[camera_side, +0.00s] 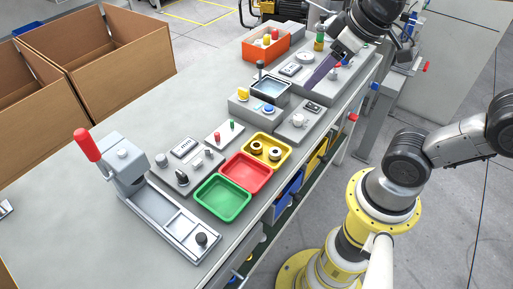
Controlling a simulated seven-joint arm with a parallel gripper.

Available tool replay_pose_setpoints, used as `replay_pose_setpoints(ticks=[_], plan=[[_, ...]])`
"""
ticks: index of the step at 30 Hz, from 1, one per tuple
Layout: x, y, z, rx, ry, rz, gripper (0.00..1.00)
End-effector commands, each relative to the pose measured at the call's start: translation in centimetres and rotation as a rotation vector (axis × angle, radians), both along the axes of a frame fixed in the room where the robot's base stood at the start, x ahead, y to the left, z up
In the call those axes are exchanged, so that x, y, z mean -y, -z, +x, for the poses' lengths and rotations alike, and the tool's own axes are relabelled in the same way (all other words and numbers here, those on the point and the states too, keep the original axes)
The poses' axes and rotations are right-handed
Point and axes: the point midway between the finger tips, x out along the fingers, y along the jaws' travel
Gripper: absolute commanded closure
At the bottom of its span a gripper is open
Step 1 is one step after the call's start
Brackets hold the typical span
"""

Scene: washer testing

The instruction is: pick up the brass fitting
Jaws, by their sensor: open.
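Two small round brass-coloured pieces with dark centres lie in the yellow tray (283,157): a left piece (257,147) and a right piece (275,153). I cannot tell for sure whether either is the brass fitting. My gripper (335,54) is at the upper right, above the far test station and well away from the yellow tray. Its jaws are open and I see nothing held between them. A long purple-grey strip (320,73) shows just below it; I cannot tell what it is.
An empty red tray (246,173) and an empty green tray (222,198) adjoin the yellow one. A lever press with a red handle (87,145) stands at left. A grey station with a basin (270,88) and an orange bin (266,43) stand farther back. The bench's left side is clear.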

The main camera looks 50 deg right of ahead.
Motion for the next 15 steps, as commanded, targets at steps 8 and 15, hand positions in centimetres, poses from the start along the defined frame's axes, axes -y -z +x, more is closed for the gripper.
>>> replay_pose_setpoints(ticks=[8,15], plan=[[-0.2,3.3,9.5,-0.193,-0.082,-0.031,0.49],[-0.5,10.3,14.8,-0.375,-0.117,-0.036,0.49]])
